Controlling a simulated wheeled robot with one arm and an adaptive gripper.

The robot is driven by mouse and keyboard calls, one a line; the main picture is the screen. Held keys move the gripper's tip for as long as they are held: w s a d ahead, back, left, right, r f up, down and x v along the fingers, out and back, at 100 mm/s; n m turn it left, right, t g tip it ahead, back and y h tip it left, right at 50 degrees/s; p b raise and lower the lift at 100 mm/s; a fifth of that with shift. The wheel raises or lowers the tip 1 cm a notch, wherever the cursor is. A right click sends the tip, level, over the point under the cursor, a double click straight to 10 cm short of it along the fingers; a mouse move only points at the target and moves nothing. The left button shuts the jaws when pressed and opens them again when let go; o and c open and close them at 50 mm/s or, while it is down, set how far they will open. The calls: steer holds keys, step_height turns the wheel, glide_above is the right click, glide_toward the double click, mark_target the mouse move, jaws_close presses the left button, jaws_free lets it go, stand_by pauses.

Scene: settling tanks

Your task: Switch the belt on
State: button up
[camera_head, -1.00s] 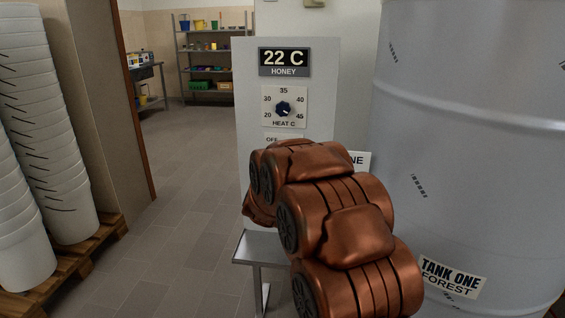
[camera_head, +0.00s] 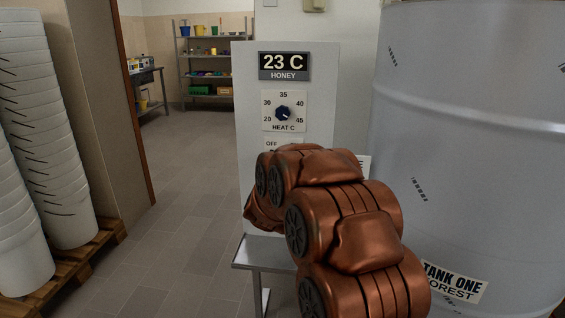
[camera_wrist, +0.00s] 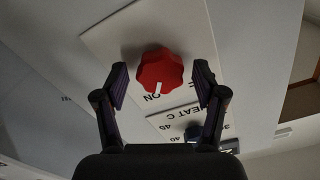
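A red lobed knob (camera_wrist: 160,70) sits on a pale plate (camera_wrist: 112,35) in the wrist view, where the panel appears upside down. In the head view my copper-coloured arm covers the knob and the gripper. The top of a plate marked OFF (camera_head: 272,145) shows above the arm. No belt can be made out.
A large tank (camera_head: 465,190) stands close on the right. A small metal stand (camera_head: 265,252) is below. Stacked buckets (camera_head: 45,150) stand left; the floor between is clear.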

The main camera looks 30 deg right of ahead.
steer(key=shift+s+a, duration=0.1)
steer(key=v, duration=1.1)
steer(key=shift+s+a, duration=0.25)
steer(key=shift+s, duration=0.1)
stand_by(0.4)
